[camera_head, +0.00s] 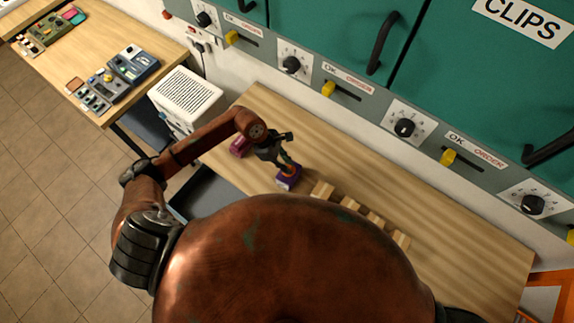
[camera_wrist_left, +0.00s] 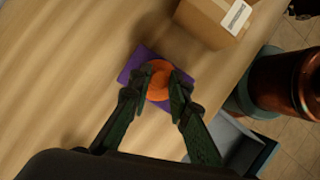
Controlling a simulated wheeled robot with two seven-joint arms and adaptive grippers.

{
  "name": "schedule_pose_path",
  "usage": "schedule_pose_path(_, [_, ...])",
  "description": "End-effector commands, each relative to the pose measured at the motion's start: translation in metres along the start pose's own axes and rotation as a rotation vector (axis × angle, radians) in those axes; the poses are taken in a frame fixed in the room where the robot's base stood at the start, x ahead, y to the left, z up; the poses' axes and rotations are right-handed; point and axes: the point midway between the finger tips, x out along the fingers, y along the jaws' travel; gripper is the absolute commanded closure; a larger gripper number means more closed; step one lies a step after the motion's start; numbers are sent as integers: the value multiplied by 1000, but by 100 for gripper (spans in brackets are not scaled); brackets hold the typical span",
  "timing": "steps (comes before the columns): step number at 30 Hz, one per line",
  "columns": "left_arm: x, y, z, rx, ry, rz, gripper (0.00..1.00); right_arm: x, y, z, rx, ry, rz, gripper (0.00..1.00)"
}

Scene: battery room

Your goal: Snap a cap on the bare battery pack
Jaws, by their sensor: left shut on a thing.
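A purple battery pack (camera_head: 287,184) stands on the wooden bench, left of a row of small boxes. In the left wrist view the purple pack (camera_wrist_left: 134,68) lies behind an orange round cap (camera_wrist_left: 158,80). My left gripper (camera_head: 286,169) points down at the pack. In the left wrist view its fingers (camera_wrist_left: 159,87) are shut on the orange cap, one on each side. The cap overlaps the pack's top; I cannot tell whether it touches or hovers just above. The fingers hide part of the pack. My right gripper is not in view.
Several cardboard boxes (camera_head: 350,203) stand in a row right of the pack; one labelled box (camera_wrist_left: 213,20) is close by. A dark magenta object (camera_head: 239,147) sits behind my left arm. A panel with knobs (camera_head: 405,127) borders the bench (camera_head: 465,235), whose right part is clear.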

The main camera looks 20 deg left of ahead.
Motion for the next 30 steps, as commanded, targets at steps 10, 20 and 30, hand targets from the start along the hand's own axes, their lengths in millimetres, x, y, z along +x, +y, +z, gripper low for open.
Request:
schedule_pose_path(10, [0,0,0,0,0,0,95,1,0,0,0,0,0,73])
schedule_pose_path(20, [1,0,0,1,0,0,95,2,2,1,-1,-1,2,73])
schedule_pose_path(30, [3,0,-1,2,0,0,95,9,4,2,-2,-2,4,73])
